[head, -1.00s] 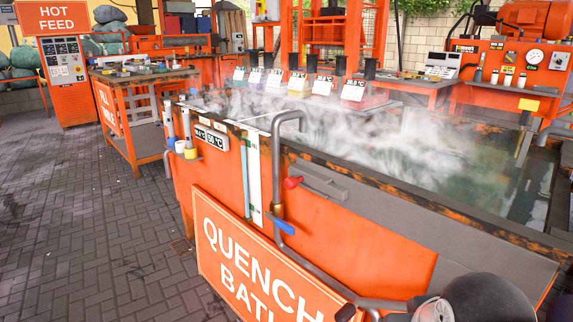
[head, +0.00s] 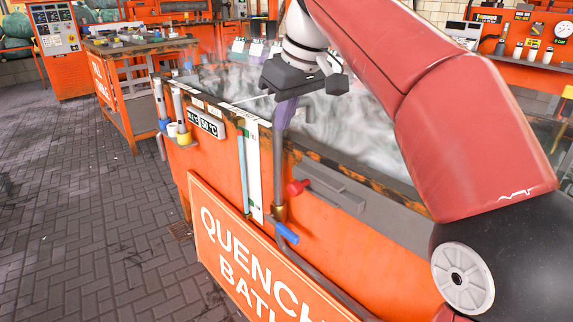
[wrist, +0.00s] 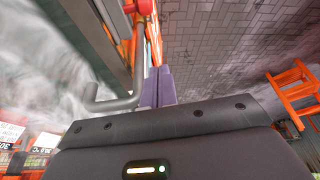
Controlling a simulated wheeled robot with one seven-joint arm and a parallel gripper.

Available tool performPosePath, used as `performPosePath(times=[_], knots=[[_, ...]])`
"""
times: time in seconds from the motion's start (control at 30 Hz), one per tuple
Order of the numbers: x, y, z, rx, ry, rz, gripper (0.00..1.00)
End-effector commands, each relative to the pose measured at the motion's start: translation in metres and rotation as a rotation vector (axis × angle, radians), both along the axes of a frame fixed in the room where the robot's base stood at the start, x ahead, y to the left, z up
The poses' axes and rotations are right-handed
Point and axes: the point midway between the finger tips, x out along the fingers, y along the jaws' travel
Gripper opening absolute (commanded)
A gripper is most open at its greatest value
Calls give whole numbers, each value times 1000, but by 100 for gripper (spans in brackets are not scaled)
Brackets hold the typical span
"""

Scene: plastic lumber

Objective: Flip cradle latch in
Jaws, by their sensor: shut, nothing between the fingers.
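A grey bracket (head: 335,190) with a red knob (head: 297,188) sits on the orange front wall of the quench bath (head: 370,240). I cannot tell for sure whether this is the cradle latch; nothing in view is marked as one. My gripper (head: 282,126) points down at the bath's front rim, above and left of the red knob. Its purple fingers are together and empty. In the wrist view the fingers (wrist: 158,70) are beside the bent grey pipe (wrist: 113,104); I cannot tell whether they touch it. The arm hides part of the bath.
The grey pipe with a blue lever (head: 286,233) runs down the bath's front. A QUENCH BATH sign (head: 250,262) leans forward below. Steam covers the water. A temperature display (head: 206,123) is on the left. The paved floor (head: 90,200) at left is clear.

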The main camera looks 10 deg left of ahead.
Motion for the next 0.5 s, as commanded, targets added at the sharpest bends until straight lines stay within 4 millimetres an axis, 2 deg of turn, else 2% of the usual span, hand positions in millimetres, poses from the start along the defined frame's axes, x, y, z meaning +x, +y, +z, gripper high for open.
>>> performPosePath(times=[0.27,0.37,0.5], knots=[[0,0,-2,-1,-1,-4,0],[2,2,-10,-2,1,-3,0],[6,8,-33,-1,2,-3,0]])
